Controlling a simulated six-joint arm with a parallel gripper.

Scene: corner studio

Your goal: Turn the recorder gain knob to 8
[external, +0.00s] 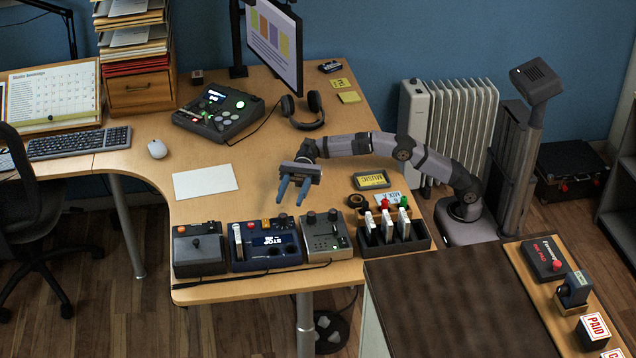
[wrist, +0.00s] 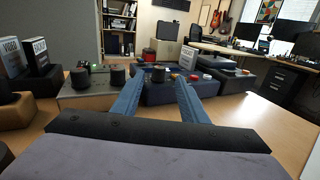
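A dark blue device with a lit screen (external: 274,241), probably the recorder, stands at the front edge of the desk between two other boxes. In the wrist view the blue device (wrist: 163,96) lies beyond my fingers, and a dark knob (wrist: 158,75) shows between the fingertips. The gain scale and knob setting are too small to read. My gripper (external: 291,199) is open and empty, its two blue fingers apart, above the desk behind the devices. The open fingers (wrist: 157,80) also show in the wrist view. They do not appear to touch anything.
A black rack (external: 408,240) of upright cards is further right. White paper (external: 205,181) lies on clear desk behind.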

